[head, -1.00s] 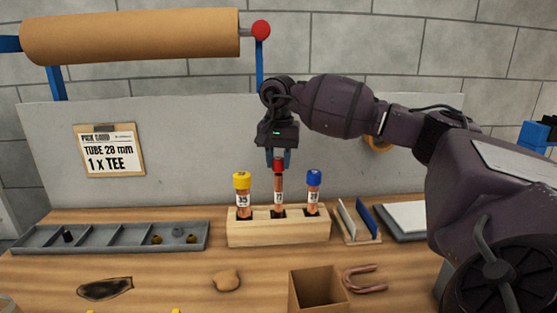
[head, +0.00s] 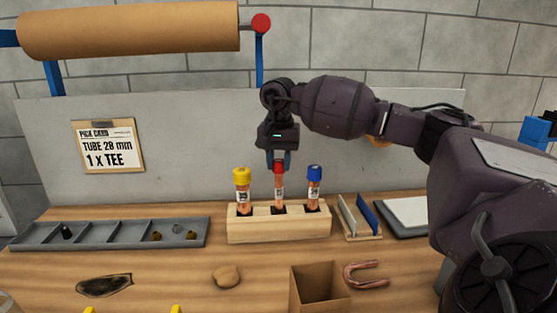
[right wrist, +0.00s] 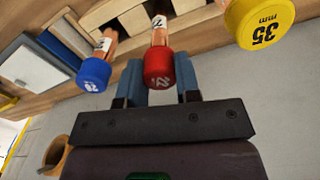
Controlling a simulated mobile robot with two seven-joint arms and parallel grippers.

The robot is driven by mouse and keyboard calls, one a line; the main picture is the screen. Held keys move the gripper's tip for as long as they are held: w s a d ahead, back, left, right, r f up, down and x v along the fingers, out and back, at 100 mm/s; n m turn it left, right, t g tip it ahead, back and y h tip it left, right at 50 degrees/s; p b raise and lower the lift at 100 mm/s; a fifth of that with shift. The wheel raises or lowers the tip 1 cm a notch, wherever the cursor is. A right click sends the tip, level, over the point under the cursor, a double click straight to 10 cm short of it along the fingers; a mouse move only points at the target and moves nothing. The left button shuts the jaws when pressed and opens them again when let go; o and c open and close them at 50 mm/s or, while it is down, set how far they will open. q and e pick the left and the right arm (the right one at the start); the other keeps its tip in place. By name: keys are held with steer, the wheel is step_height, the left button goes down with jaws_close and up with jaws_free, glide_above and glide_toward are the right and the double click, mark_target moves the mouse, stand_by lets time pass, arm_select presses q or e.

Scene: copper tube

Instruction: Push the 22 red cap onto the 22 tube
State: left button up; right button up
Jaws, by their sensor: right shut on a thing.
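The red cap marked 22 (head: 279,167) sits at the top of the middle copper tube (head: 279,192), which stands upright in the wooden rack (head: 250,233). My right gripper (head: 279,161) comes down from above and is shut on the red cap. In the right wrist view the red cap (right wrist: 158,66) lies between the two blue fingers, with the tube (right wrist: 159,36) in line behind it. I cannot see inside the cap, so how far the tube enters it is hidden. My left gripper is not in view.
Tubes with a yellow 35 cap (head: 242,177) and a blue cap (head: 314,173) stand close on either side. A grey tray (head: 108,236) with small fittings is left. An open cardboard box (head: 318,290) and a copper U-bend (head: 364,276) are in front.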

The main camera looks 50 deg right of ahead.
mark_target(279, 160)
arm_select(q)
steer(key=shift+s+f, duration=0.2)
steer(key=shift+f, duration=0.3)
arm_select(e)
steer(key=shift+f, duration=1)
arm_select(q)
steer(key=shift+b, duration=0.3)
arm_select(e)
steer(key=o, duration=1)
steer(key=shift+c, duration=0.2)
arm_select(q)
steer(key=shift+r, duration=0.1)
arm_select(e)
step_height(279, 160, up, 3)
steer(key=shift+r, duration=0.1)
step_height(279, 160, up, 7)
steer(key=shift+f, duration=0.15)
steer(key=shift+r, duration=0.4)
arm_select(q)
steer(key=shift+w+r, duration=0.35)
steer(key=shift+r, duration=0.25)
